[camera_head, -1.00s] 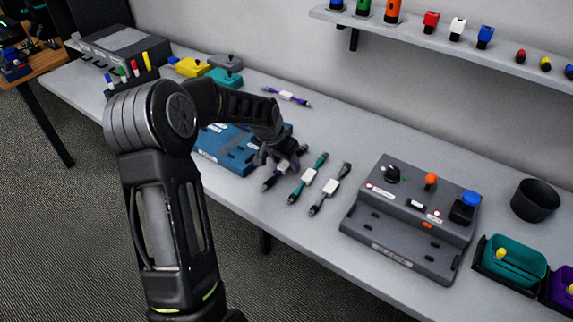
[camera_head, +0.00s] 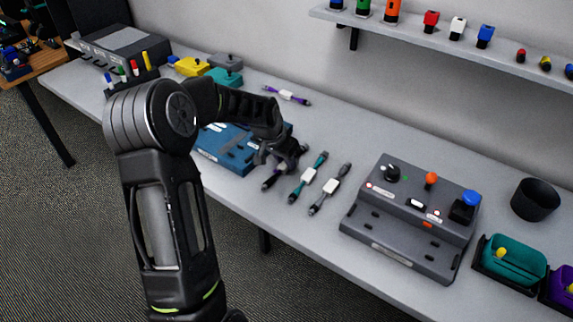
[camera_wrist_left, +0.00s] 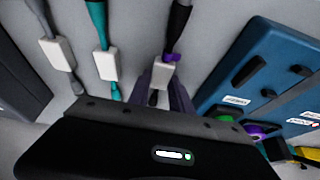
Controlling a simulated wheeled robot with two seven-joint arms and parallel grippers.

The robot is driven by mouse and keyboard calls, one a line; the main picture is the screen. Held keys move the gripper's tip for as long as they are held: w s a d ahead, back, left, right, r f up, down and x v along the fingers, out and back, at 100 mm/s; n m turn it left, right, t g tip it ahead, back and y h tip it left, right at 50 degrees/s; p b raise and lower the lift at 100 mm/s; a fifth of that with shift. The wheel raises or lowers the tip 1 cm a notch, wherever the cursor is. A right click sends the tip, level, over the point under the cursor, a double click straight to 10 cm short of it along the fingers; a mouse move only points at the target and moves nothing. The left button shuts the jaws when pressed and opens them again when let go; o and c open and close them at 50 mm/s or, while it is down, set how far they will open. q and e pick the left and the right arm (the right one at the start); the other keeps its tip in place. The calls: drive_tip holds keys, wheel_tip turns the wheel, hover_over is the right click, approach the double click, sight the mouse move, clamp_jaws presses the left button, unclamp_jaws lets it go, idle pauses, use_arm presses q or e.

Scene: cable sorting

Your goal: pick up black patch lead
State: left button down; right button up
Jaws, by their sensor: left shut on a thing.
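The black patch lead (camera_head: 268,184), with a black end and a purple part, lies on the grey table in the head view, left of two other leads. My left gripper (camera_head: 281,164) is over its middle and shut on it, hiding much of it. In the left wrist view the fingers (camera_wrist_left: 163,88) are at the lead's white label (camera_wrist_left: 163,73), with the black end (camera_wrist_left: 181,18) beyond. I cannot tell whether the lead is clear of the table. My right gripper is not in view.
A teal lead (camera_head: 309,174) and a grey lead (camera_head: 331,187) lie close on the right. A blue panel (camera_head: 226,146) is close on the left. A purple lead (camera_head: 287,95) lies behind. A grey control box (camera_head: 395,250) stands farther right.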

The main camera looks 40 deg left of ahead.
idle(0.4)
use_arm(q)
wheel_tip(320, 180, up, 10)
drive_tip(key=b, duration=0.1)
idle(0.4)
drive_tip(key=shift+d, duration=0.1)
idle(0.4)
